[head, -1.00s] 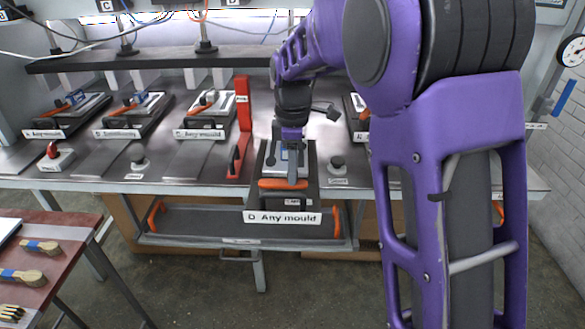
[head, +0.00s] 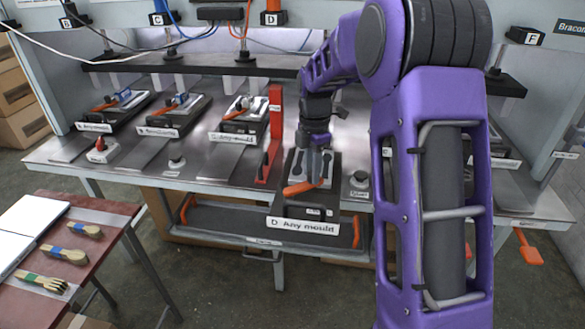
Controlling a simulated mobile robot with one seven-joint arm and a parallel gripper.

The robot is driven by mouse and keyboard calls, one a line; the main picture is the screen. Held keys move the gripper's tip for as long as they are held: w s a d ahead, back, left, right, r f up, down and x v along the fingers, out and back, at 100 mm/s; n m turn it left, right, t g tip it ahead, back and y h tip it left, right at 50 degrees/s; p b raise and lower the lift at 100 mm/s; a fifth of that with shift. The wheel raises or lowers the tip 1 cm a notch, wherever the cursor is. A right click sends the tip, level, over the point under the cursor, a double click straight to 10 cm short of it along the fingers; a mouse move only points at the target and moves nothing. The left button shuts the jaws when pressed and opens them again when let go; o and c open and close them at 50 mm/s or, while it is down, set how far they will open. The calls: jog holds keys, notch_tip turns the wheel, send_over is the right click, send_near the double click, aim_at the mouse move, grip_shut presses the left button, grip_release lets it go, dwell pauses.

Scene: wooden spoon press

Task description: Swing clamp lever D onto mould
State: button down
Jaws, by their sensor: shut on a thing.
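Station D, with its "D Any mould" label (head: 303,226), stands at the front of the steel bench. Its mould (head: 329,168) lies on the dark base, partly hidden by my arm. The orange clamp lever D (head: 298,189) lies slanted across the front of the mould, its right end at my fingers. My gripper (head: 319,180) points down over the mould and is shut at that end of the lever. The fingers are small here, and their exact hold is hidden.
Station C (head: 240,118) and two more stations stand to the left. A red upright post (head: 275,125) stands close on the left of D, and a round black knob (head: 359,179) on its right.

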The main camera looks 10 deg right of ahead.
jog(key=shift+w+a+n+p, duration=0.25)
jog(key=shift+w+n+p, duration=0.25)
jog(key=shift+n, duration=0.35)
jog(key=shift+w+a+n+p, duration=0.3)
jog(key=shift+n+p, duration=0.3)
jog(key=shift+n, duration=0.2)
jog(key=shift+w+a+n+p, duration=0.2)
jog(key=shift+w+n+p, duration=0.3)
jog(key=shift+n, duration=0.35)
jog(key=c, duration=0.6)
grip_release()
jog(key=shift+c, duration=0.2)
jog(key=shift+s, duration=0.1)
notch_tip(320, 180, up, 18)
jog(key=p, duration=0.1)
jog(key=shift+f, duration=0.25)
